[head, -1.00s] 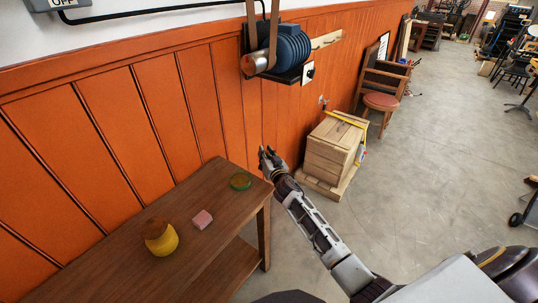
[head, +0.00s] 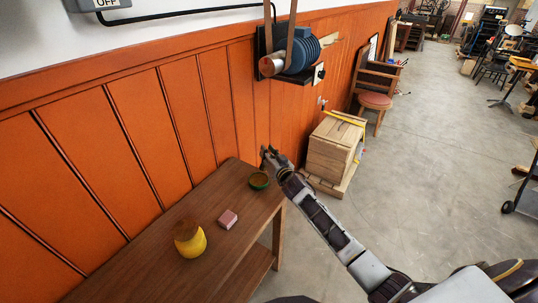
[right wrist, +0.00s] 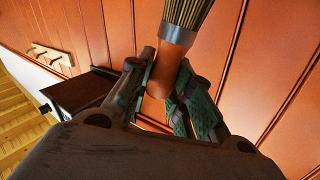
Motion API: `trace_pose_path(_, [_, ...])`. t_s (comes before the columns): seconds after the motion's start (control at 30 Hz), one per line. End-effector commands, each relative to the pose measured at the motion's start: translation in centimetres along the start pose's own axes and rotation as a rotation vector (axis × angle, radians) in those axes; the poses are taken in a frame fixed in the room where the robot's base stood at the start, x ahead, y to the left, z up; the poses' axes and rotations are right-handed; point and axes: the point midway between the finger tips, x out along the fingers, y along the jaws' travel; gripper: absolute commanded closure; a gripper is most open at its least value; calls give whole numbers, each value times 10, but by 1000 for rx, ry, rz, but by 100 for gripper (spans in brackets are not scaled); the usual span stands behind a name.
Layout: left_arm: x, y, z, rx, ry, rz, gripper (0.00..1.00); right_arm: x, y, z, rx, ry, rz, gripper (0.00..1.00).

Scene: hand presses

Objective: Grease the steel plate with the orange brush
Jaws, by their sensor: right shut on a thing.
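My right gripper (head: 268,155) is past the far right end of the wooden table, near the orange wall. In the right wrist view its fingers (right wrist: 163,85) are shut on the orange handle of a brush (right wrist: 174,50). The brush has a metal collar and pale bristles that run out of the top of the view. In the head view the brush is too small to make out. I see no steel plate in either view. My left gripper is not in view.
On the table (head: 160,270) stand a green round dish (head: 260,180), a pink block (head: 228,219) and a yellow pot with a brown top (head: 190,240). A wooden crate (head: 333,150) stands beyond the table. A blue motor (head: 303,50) sits on the wall.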

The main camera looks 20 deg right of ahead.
Motion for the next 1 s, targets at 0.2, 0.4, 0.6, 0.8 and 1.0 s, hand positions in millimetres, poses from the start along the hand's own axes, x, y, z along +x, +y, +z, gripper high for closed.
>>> trace_pose_path(0.2, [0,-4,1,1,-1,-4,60,1,-6,-5,6,-5,-24,100])
trace_pose_path(0.4, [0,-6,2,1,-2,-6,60,1,-11,-10,16,-10,-47,100])
trace_pose_path(0.6, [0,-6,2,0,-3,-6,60,1,-17,-15,32,-17,-72,100])
trace_pose_path(0.8, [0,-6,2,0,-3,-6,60,0,-22,-18,63,-23,-88,100])
trace_pose_path(1.0, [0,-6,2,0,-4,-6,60,0,-22,-18,85,-22,-88,100])
